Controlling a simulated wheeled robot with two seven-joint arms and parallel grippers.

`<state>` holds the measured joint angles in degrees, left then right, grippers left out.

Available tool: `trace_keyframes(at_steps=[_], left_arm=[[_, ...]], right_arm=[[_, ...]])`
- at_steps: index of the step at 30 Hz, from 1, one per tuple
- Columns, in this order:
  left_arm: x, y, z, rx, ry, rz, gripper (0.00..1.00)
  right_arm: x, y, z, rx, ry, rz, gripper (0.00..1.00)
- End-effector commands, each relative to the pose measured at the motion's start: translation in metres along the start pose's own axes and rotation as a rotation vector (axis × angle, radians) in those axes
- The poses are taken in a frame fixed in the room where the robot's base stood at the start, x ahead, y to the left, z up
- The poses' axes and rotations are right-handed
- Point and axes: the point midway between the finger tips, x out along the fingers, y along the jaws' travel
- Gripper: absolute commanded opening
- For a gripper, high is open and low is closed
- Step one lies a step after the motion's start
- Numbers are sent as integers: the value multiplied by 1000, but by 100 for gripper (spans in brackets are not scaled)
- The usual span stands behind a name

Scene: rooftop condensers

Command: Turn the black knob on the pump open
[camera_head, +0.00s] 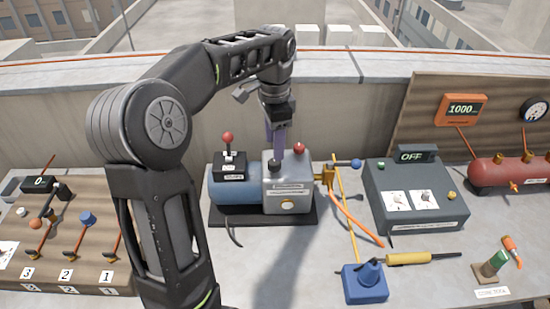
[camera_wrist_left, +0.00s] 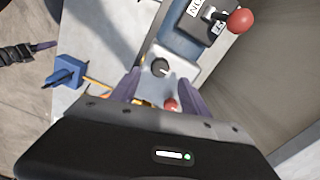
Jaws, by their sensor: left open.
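The pump (camera_head: 287,187) is a grey block joined to a blue motor (camera_head: 232,190) on a dark base. Its black knob (camera_head: 273,165) stands on top of the grey block, and it also shows in the left wrist view (camera_wrist_left: 160,67). My left gripper (camera_head: 277,150) points down just above the knob with its purple fingers. In the left wrist view the open fingers (camera_wrist_left: 160,79) lie either side of the knob's line, with nothing between them. I cannot tell whether they touch the knob. Part of my right gripper (camera_wrist_left: 45,46) shows at the left edge of that view.
A red knob (camera_head: 299,148) is beside the black one on the pump. A red-ball switch (camera_head: 228,138) stands on the motor. A blue-ended valve lever (camera_head: 355,163), an OFF box (camera_head: 415,195) and a blue block (camera_head: 365,285) are to the right. A valve board (camera_head: 60,235) is at left.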

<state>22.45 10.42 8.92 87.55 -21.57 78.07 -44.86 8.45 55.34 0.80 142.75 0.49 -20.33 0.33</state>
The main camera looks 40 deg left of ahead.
Motion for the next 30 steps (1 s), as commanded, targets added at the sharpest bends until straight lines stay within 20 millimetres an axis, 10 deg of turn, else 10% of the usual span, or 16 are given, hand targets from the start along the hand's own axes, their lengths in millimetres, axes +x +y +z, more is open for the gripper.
trace_keyframes(at_steps=[12, 22, 30], left_arm=[[57, 0, 0, 1, -1, 1, 53], [60, 0, 0, 1, 0, 0, 53], [60, 0, 0, 1, 0, 0, 31]], right_arm=[[-6, -2, 1, 1, -1, 2, 36], [-6, -2, 1, 1, -1, 2, 36], [-6, -2, 1, 1, -1, 2, 36]])
